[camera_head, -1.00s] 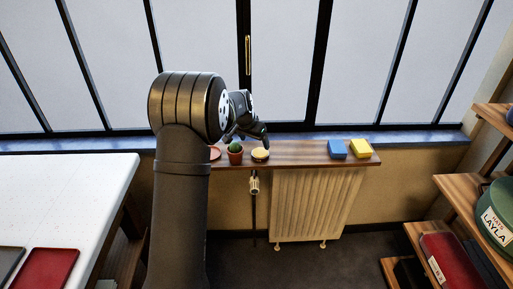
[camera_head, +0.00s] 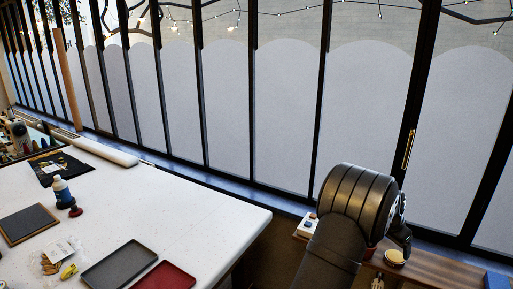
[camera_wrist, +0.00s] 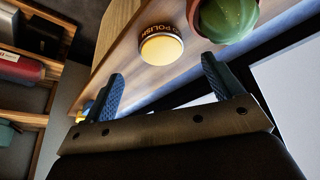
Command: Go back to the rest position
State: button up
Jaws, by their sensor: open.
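My gripper (camera_head: 403,238) is at the right of the head view, above the wooden shelf under the window, partly hidden behind my arm. In the wrist view its two blue-padded fingers (camera_wrist: 162,85) are spread wide with nothing between them. A round polish tin with a pale yellow top (camera_wrist: 161,49) stands on the shelf just beyond the fingers, apart from them. The tin also shows in the head view (camera_head: 394,258). A green cactus (camera_wrist: 228,18) is beside it in the wrist view.
The wooden shelf (camera_head: 440,270) runs along the tall window at lower right, with a blue block (camera_head: 497,281) on it. The white table (camera_head: 180,215) at left bears a grey tray (camera_head: 119,265), a red tray (camera_head: 163,277) and a bottle (camera_head: 62,190).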

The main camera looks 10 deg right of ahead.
aim_at(393, 256)
jog(key=x, duration=0.8)
jog(key=shift+a, duration=0.1)
notch_tip(393, 256, up, 3)
jog(key=shift+f, duration=0.1)
jog(key=shift+r, duration=0.55)
jog(key=shift+f, duration=0.1)
